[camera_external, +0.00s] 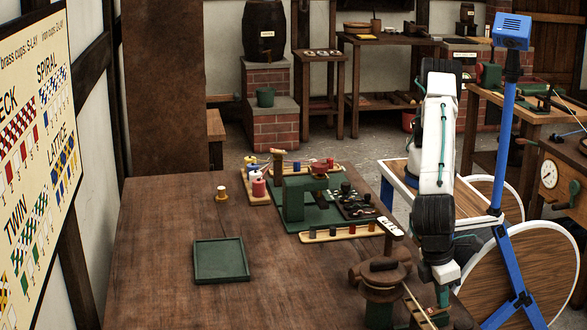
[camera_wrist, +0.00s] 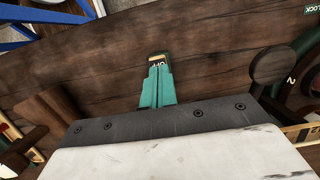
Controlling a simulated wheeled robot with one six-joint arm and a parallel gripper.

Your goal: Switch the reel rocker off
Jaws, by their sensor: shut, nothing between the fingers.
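My gripper (camera_wrist: 157,78) has its green fingers closed together, with nothing between them. In the wrist view the fingertips lie at a small dark rocker switch (camera_wrist: 158,59) with a pale, gold-edged plate marked "OFF". The fingers overlap its lower part, so I cannot tell whether they touch it or which way it is tipped. In the external view my gripper (camera_external: 441,295) points down at the table's front right, just right of the wooden reel (camera_external: 384,272). The switch is not clear there.
The wooden table (camera_external: 160,240) carries a green tray (camera_external: 221,261), a green machine (camera_external: 292,199) and a strip of small pegs (camera_external: 340,233). Round dark parts stand at the right edge of the wrist view. The table's left front is clear.

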